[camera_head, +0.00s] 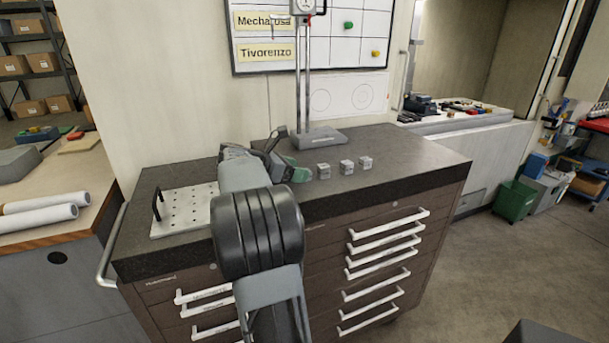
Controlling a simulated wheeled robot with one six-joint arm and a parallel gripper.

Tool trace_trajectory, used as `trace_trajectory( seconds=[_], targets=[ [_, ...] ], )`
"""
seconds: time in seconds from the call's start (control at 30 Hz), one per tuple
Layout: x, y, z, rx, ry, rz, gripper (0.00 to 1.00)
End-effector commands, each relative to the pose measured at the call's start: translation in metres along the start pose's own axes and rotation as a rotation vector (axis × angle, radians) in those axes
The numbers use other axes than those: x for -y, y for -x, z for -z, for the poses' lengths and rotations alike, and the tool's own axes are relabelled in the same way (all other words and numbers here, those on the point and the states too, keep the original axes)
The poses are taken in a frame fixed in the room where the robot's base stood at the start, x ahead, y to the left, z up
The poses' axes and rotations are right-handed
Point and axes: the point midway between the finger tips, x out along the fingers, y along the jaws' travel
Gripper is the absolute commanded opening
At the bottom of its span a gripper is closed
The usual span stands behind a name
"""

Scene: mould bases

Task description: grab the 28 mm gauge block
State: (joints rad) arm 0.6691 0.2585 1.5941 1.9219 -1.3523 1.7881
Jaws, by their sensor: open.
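Three small grey metal blocks stand in a row on the dark top of the drawer cabinet: a left block (324,171), a middle block (347,167) and a right block (365,163). Their markings are too small to read, so I cannot tell which is the 28 mm gauge block. My gripper (297,172) is low over the cabinet top, just left of the left block. Green shows at its fingers. It is open, and I see nothing held in it. My arm hides part of the cabinet top.
A height gauge stand (318,138) rises behind the blocks. A perforated plate (184,212) with a black handle lies at the left of the cabinet top (420,160). The top right of the blocks is clear. A whiteboard (345,40) hangs behind.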

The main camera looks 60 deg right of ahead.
Motion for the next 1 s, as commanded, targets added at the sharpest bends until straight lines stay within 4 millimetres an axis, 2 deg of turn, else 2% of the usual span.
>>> trace_trajectory(
  seconds=[0.2,0.47,1.0],
  targets=[
    [0.000,-0.019,0.000,0.000,-0.001,-0.001,0.62],
    [0.000,-0.020,0.000,0.000,0.000,-0.002,0.62],
    [0.000,-0.020,0.000,0.000,0.000,-0.001,0.11]
  ],
)
